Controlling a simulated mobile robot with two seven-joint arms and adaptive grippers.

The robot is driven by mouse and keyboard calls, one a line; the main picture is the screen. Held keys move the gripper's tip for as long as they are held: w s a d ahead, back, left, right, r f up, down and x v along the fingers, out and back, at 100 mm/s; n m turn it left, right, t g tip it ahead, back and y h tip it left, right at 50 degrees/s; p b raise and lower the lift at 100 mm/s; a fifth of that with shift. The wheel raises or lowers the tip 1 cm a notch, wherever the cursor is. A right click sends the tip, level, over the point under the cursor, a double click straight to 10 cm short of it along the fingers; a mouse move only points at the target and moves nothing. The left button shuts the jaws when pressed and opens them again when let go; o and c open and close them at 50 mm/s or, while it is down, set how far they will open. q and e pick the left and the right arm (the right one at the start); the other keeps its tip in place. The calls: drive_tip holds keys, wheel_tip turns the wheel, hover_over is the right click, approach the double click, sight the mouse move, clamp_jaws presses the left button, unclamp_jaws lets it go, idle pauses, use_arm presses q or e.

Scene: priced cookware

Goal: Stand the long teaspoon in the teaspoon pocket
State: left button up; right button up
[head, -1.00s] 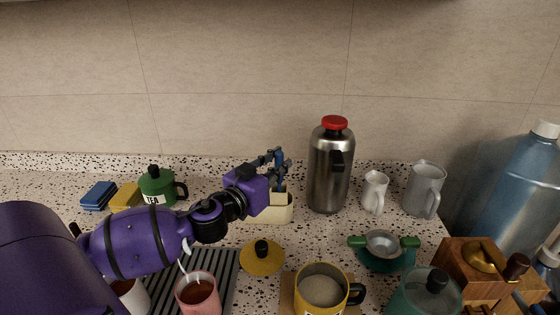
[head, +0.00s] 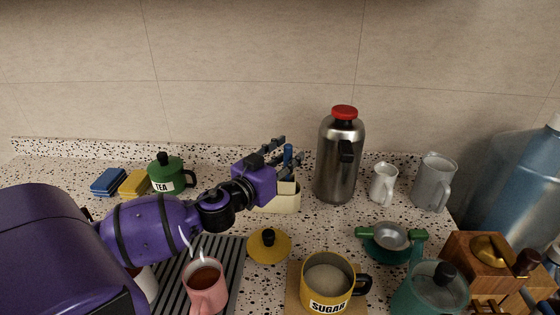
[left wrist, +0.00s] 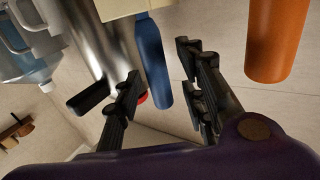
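A blue handle (head: 288,155), which I take to be the long teaspoon's, stands upright at the cream holder (head: 285,203). Its lower end is hidden there, so I cannot tell which pocket it is in. My left gripper (head: 289,150) is open, its fingers either side of the blue handle. In the left wrist view the blue handle (left wrist: 153,62) lies between the spread fingers (left wrist: 160,95), with a gap on both sides. The cream holder (left wrist: 130,8) shows at that view's top edge. My right gripper is not in view.
A steel flask (head: 340,165) with a red cap stands close right of the holder. An orange cylinder (left wrist: 277,40) is beside the right finger. A yellow lid (head: 269,247), pink mug (head: 206,290) and sugar pot (head: 328,285) stand in front.

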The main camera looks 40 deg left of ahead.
use_arm(q)
drive_tip(key=s, duration=1.2)
drive_tip(key=shift+w, duration=0.1)
